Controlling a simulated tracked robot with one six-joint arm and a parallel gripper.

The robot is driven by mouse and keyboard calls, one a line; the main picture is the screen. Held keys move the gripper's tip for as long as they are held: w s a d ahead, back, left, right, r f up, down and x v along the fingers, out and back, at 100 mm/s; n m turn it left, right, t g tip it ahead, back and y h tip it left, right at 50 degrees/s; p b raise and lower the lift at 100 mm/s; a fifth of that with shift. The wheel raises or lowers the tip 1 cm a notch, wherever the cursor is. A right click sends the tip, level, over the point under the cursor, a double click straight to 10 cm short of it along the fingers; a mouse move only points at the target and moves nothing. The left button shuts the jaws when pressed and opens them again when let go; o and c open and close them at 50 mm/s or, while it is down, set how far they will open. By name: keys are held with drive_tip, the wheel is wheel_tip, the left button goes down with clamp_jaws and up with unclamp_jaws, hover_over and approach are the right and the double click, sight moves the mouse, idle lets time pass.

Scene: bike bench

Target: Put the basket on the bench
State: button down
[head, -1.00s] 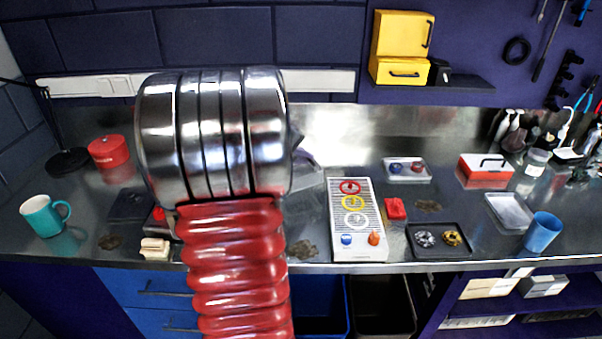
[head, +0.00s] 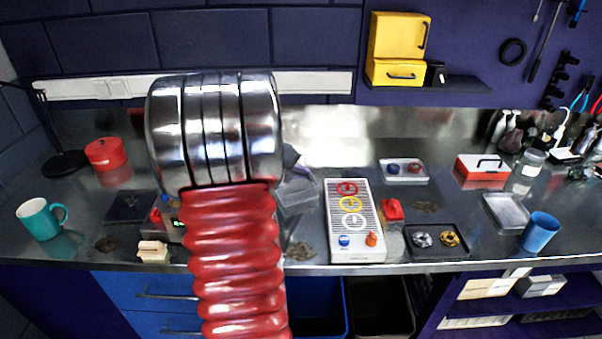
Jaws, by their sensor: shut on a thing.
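The bench (head: 300,262) is a steel worktop running across the head view. My arm, with red bellows and a chrome joint, stands in front of it left of centre. My gripper is hidden behind the chrome joint. A pale grey, see-through box-like thing (head: 298,193) shows just right of the joint, with a small dark grey piece above it. It may be the basket, but most of it is covered. I cannot tell whether it touches the bench or hangs above it.
A striped white board (head: 353,245) stands right of my arm. Further right are a black tray (head: 436,254), a red-and-white box (head: 482,170) and a blue cup (head: 539,232). A teal mug (head: 41,219) and red tin (head: 106,153) are at left.

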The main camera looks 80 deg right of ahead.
drive_tip(key=c, duration=1.9)
unclamp_jaws()
drive_tip(key=v, duration=1.2)
